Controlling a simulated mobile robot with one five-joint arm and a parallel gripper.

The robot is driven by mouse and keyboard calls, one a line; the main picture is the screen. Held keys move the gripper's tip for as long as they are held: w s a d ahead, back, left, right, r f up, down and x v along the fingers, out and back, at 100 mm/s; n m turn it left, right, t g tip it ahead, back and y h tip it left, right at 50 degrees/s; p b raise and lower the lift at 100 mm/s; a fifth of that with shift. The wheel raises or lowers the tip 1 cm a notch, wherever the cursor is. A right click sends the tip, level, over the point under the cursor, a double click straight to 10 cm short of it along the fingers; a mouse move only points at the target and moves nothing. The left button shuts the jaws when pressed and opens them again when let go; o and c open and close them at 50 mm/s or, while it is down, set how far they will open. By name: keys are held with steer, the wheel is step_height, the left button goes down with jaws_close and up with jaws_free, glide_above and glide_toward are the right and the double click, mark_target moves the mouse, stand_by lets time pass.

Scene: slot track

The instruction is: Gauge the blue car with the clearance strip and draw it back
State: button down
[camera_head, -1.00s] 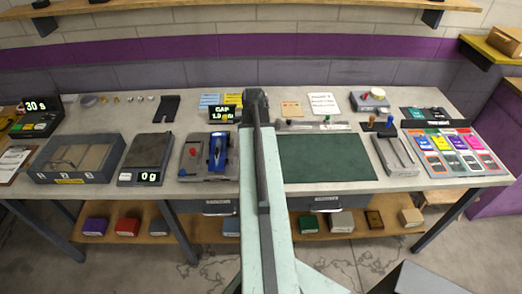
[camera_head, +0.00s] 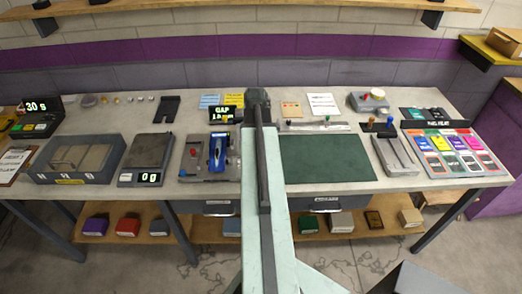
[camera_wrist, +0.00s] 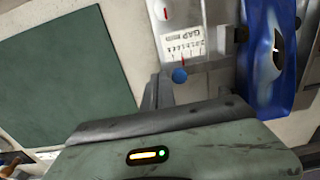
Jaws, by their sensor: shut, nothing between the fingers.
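The blue car (camera_head: 217,154) stands on a grey fixture (camera_head: 190,172) left of my arm, and its blue body (camera_wrist: 270,65) fills the upper right of the wrist view. Left of the car in that view is a pale plate marked GAP (camera_wrist: 185,45), with a scale and a red pointer. A blue round knob (camera_wrist: 180,75) lies just below the plate. My gripper (camera_wrist: 160,92) is shut and empty beside the knob; I cannot tell whether they touch. My arm hides the gripper in the head view. I cannot tell which piece is the clearance strip.
A green mat (camera_head: 325,160) lies right of my arm, mostly bare. A GAP display (camera_head: 222,115) stands behind the car. A grey slotted block (camera_head: 394,155) and coloured cards (camera_head: 460,150) are to the right.

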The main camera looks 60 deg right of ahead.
step_height(320, 180, up, 8)
steer(key=p, duration=0.7)
steer(key=shift+f, duration=0.2)
stand_by(0.7)
steer(key=w+a+n, duration=0.1)
steer(key=w+a, duration=0.5)
steer(key=w+a+n, duration=0.1)
steer(key=w+a, duration=0.2)
steer(key=shift+w+a+f+n, duration=0.3)
steer(key=shift+a, duration=0.05)
steer(key=w+a+n, duration=0.1)
steer(key=w+a, duration=0.1)
steer(key=a, duration=0.2)
steer(key=w+a+n, duration=0.1)
steer(key=w+a, duration=0.1)
steer(key=a, duration=0.2)
steer(key=w+a+n+b, duration=0.1)
steer(key=w+a, duration=0.1)
steer(key=a, duration=0.2)
steer(key=shift+w+a+f, duration=0.25)
steer(key=shift+w+a, duration=0.1)
steer(key=w+a+n, duration=0.1)
steer(key=a+n, duration=0.4)
steer(key=a, duration=1.9)
steer(key=shift+f+b, duration=0.3)
